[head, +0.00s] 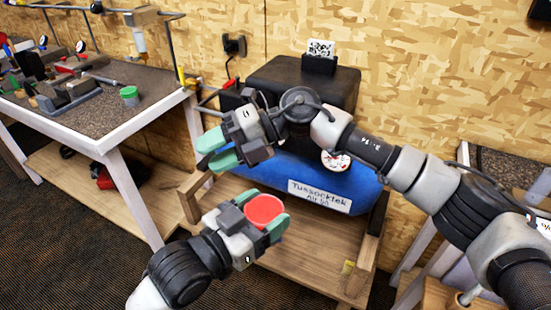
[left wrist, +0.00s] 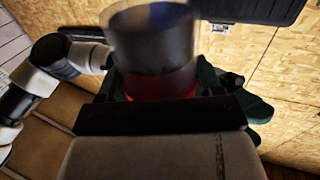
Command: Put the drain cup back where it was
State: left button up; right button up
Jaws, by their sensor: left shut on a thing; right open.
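The drain cup (head: 264,209) shows in the head view as a round red face between the fingers of my left gripper (head: 262,213). In the left wrist view the cup (left wrist: 152,45) is a wide cylinder, greyish and see-through at one end and red near the fingers. My left gripper is shut on it and holds it in the air, in front of the blue tank. My right gripper (head: 213,150) is open and empty, above and to the left of the cup. The fingers hide part of the cup's side.
A workbench (head: 80,118) at the left carries a vise and clamps (head: 70,90) and a small green-topped container (head: 129,96). A blue compressor tank (head: 310,180) stands on a wooden stand (head: 305,268) behind my grippers. A plywood wall (head: 430,70) closes the back.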

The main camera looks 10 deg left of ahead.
jog(key=s+d+r+n+t+h, duration=0.1)
jog(key=s+d+n+t+h, duration=0.1)
jog(key=s+d+n+h, duration=0.35)
jog(key=r+m+t+h, duration=0.1)
jog(key=t+h, duration=0.3)
jog(key=h, duration=0.4)
send_over(274, 213)
jog(key=f, duration=0.7)
jog(key=s+f, duration=0.1)
jog(key=f, duration=0.3)
jog(key=shift+f, duration=0.25)
jog(key=shift+c, duration=0.4)
grip_shut()
pick_arm(q)
jog(key=o, duration=1.1)
jog(key=shift+c, duration=0.2)
